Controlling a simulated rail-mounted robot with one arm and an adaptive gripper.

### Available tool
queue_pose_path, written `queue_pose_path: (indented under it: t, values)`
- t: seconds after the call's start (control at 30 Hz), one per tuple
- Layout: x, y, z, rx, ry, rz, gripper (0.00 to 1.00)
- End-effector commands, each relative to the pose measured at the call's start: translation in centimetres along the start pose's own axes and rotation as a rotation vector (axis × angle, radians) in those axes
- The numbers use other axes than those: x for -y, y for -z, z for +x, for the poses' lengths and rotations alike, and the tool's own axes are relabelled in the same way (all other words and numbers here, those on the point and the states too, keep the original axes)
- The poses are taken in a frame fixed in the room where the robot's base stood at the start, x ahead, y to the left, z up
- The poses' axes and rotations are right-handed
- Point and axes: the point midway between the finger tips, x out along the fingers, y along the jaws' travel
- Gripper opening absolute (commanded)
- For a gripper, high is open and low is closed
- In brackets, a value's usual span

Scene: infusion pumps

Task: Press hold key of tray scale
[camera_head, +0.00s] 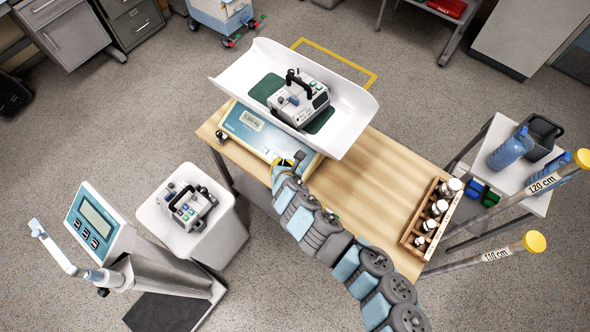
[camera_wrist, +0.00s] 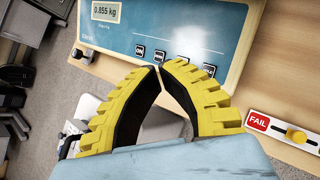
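The tray scale's white tray (camera_head: 345,97) stands on the wooden table and carries a grey pump (camera_head: 298,98) on a dark green mat. Its blue front panel (camera_head: 243,131) faces my arm. In the wrist view the panel (camera_wrist: 125,38) has a display (camera_wrist: 106,12) reading 0.855 kg and a row of small dark keys (camera_wrist: 160,56). My gripper (camera_wrist: 161,66) has yellow ribbed fingers with black inner pads. Their tips come together just below the key row, with nothing between them. Contact with the panel cannot be told.
A FAIL sign with a yellow slider (camera_wrist: 295,135) lies right of the panel. A wooden rack of bottles (camera_head: 432,216) stands at the table's right end. A second pump (camera_head: 188,205) sits on a white stand at left, beside a column scale (camera_head: 95,224). The table middle is mostly clear.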

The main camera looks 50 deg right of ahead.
Motion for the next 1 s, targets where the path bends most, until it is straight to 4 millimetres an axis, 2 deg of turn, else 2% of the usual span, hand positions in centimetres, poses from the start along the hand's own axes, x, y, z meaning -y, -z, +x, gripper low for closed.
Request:
queue_pose_path:
  t: [0.17, 0.7, 1.0]
  values:
    - [0.2, 0.3, 0.5, 0.0, -0.001, 0.002, 0.0]
    - [2.9, 3.1, 5.3, -0.002, 0.002, 0.001, 0.0]
    - [3.5, 3.8, 6.8, 0.0, -0.003, 0.0, 0.0]
